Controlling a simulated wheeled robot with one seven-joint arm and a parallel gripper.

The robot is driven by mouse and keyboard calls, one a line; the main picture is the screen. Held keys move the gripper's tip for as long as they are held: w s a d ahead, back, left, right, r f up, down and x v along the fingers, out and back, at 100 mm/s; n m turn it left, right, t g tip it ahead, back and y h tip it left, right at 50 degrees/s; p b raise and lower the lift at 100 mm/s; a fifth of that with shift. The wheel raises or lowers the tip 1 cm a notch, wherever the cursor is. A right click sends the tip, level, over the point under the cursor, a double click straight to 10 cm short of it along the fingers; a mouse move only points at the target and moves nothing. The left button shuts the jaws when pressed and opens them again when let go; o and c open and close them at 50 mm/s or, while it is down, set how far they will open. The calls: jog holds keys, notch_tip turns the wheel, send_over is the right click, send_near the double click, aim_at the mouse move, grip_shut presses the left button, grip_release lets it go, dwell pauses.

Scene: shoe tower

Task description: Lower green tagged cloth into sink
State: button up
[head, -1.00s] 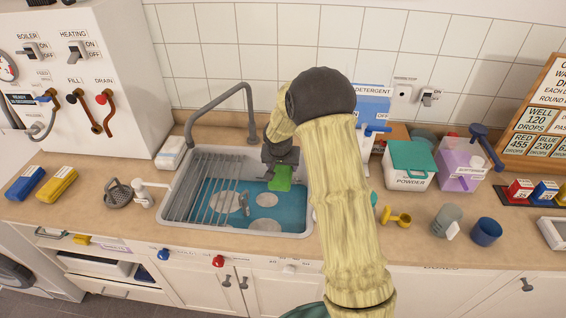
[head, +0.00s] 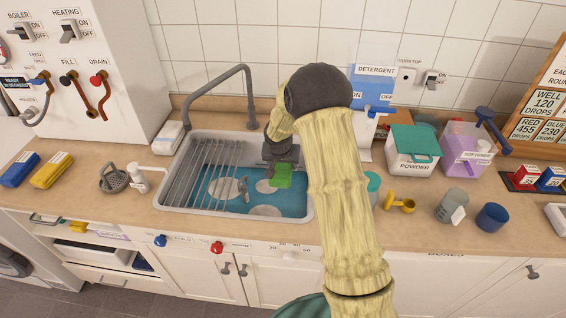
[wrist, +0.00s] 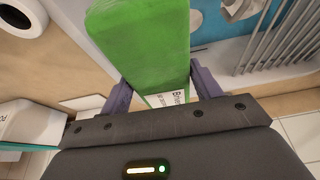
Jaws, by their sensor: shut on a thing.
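The green cloth (head: 282,175) hangs from my gripper (head: 281,160) over the right part of the sink (head: 172,183). In the wrist view the cloth (wrist: 138,40) sits between the two fingers of my gripper (wrist: 162,95), which are shut on it. A white tag (wrist: 167,98) with dark print shows at the cloth's near end. The sink holds blue water (head: 210,190) with pale round shapes in it. I cannot tell whether the cloth's lower edge touches the water.
A wire rack (head: 190,178) fills the sink's left side, and a grey faucet (head: 235,75) arches behind it. Blue and yellow folded cloths (head: 52,170) lie at the left. The powder box (head: 412,165), softener container (head: 462,150) and cups (head: 492,217) stand at the right.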

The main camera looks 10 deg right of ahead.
aim_at(282, 170)
jog(key=shift+f+b, duration=1.7)
jog(key=shift+f, duration=0.2)
jog(key=shift+s+a+f+b, duration=0.1)
jog(key=shift+f+b, duration=7.55)
jog(key=shift+f, duration=1.3)
jog(key=shift+f+b, duration=0.7)
jog(key=shift+f, duration=0.25)
